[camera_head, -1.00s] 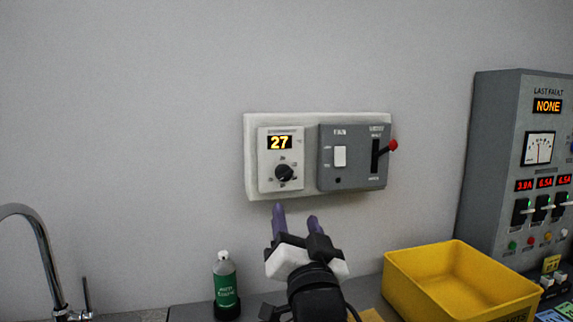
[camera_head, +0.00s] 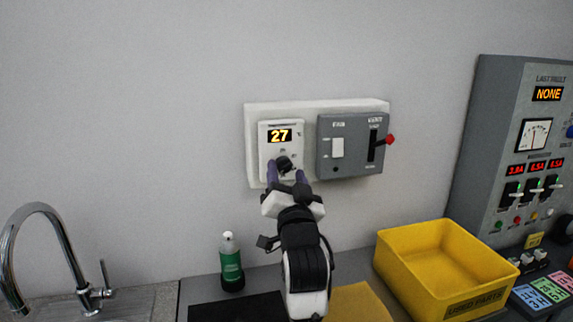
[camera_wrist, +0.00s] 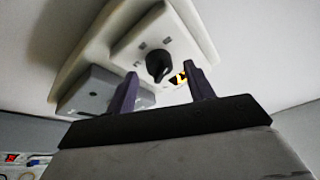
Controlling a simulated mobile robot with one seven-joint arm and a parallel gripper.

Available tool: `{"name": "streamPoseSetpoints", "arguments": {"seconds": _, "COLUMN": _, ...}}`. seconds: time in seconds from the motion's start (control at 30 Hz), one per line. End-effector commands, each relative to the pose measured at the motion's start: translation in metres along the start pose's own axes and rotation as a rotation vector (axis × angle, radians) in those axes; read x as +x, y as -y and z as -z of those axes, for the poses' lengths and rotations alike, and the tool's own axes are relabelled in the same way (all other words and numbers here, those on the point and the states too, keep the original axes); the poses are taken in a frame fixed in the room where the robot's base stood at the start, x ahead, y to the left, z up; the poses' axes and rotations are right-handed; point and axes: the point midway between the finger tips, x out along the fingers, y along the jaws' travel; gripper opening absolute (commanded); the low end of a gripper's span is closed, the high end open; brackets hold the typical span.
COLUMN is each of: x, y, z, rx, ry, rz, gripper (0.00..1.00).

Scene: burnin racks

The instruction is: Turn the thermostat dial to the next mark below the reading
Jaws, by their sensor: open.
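The thermostat (camera_head: 268,135) is a white box on a pale wall plate, and its display (camera_head: 280,135) reads 27 in yellow. Its black dial (camera_head: 284,162) sits below the display with small marks around it. The dial also shows in the wrist view (camera_wrist: 159,65). My gripper (camera_head: 284,172) is open, with its two purple fingers at the lower part of the dial in the head view. In the wrist view my gripper (camera_wrist: 160,88) has one finger on each side of the dial's line, with nothing between them. I cannot tell whether a finger touches the dial.
A grey fan box (camera_head: 352,160) with a white switch and a red-knobbed lever sits right of the thermostat. Below are a green bottle (camera_head: 231,265), a yellow bin (camera_head: 400,275) and a tap (camera_head: 45,210). A grey control panel (camera_head: 490,150) stands at right.

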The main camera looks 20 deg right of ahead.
Motion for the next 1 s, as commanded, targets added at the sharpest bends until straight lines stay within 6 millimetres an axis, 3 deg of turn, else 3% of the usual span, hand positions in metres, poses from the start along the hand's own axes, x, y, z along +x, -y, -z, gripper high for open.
{"name": "streamPoseSetpoints", "arguments": {"seconds": 0.4, "x": 0.0103, "y": 0.0001, "z": -0.0004, "rx": 0.000, "ry": 0.000, "rz": 0.000, "gripper": 0.53}}
{"name": "streamPoseSetpoints", "arguments": {"seconds": 0.77, "x": 0.0101, "y": 0.0000, "z": -0.0002, "rx": 0.000, "ry": 0.000, "rz": 0.000, "gripper": 0.09}}
{"name": "streamPoseSetpoints", "arguments": {"seconds": 1.0, "x": 0.0095, "y": -0.0009, "z": -0.0011, "rx": -0.022, "ry": 0.001, "rz": 0.009, "gripper": 0.09}}
